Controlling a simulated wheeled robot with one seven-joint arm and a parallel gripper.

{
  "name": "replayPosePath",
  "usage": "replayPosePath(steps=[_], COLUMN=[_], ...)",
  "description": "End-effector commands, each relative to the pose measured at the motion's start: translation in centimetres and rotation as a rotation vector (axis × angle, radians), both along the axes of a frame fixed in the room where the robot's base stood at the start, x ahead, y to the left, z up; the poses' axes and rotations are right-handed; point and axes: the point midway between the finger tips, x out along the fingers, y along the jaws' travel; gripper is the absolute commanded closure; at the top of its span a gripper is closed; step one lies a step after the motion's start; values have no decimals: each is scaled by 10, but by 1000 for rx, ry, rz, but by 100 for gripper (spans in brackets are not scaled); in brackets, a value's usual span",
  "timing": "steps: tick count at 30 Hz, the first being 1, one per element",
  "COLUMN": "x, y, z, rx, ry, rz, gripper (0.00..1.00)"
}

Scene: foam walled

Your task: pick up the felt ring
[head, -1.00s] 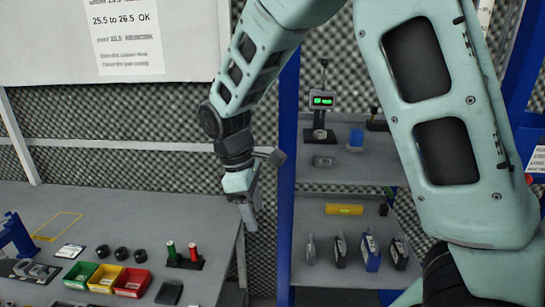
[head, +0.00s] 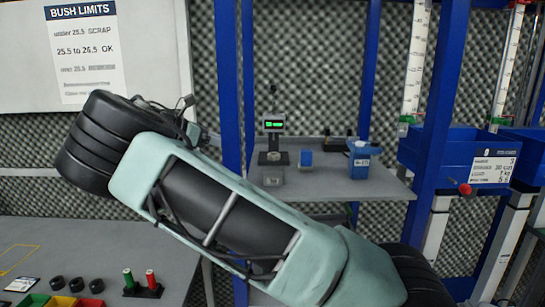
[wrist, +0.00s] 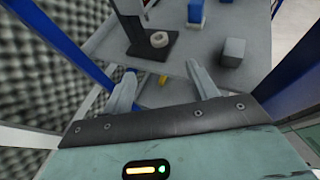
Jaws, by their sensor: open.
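A pale felt ring (wrist: 159,40) lies on the dark base of a stand on the grey shelf in the wrist view. In the head view that stand (head: 273,156) shows below a green display, but the ring is too small to make out surely. My gripper (wrist: 160,69) is open, with its two fingers apart and nothing between them. In the wrist view the ring appears beyond the fingertips, roughly in line with the gap, and apart from them.
On the same shelf (head: 345,185) are a grey block (wrist: 233,52), a blue item (wrist: 195,12) and a blue bin (head: 362,160). Blue posts (head: 230,90) flank the shelf. A lower shelf holds a yellow item (wrist: 163,80). A workbench (head: 120,245) with coloured bins stands left.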

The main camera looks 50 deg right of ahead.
Motion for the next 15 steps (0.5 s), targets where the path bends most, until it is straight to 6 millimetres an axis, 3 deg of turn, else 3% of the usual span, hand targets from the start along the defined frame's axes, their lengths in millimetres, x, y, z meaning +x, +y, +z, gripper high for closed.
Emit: replayPosePath(steps=[15], x=[-34], y=[-87], z=[-36], rx=[2], ry=[1], rz=[-6], gripper=[41])
